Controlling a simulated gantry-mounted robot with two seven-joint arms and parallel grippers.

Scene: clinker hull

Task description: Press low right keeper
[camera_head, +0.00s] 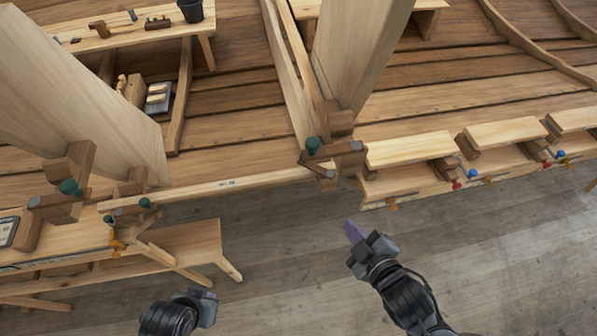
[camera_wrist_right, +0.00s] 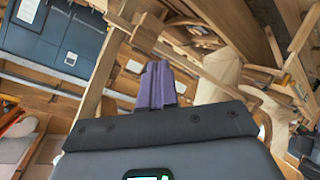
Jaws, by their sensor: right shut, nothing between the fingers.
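A wooden fitting with a dark green knob (camera_head: 313,145) sits at the foot of the right upright plank (camera_head: 355,50) in the head view. A grey round-ended peg (camera_head: 356,146) is on its right side. I cannot tell for sure which part is the low right keeper. My right gripper (camera_head: 354,231) is below and right of this fitting, apart from it. Its purple fingers are shut and empty, and they show in the right wrist view (camera_wrist_right: 157,86). My left gripper (camera_head: 206,301) is at the bottom of the head view, and its fingers are not clear.
More fittings with green knobs (camera_head: 69,187) are at the left, by the left upright plank (camera_head: 90,110). A long pale rail (camera_head: 235,184) runs between the two sides. A low bench (camera_head: 190,245) stands below it. Stepped boards with clamps (camera_head: 457,184) are at the right. Grey floor is clear.

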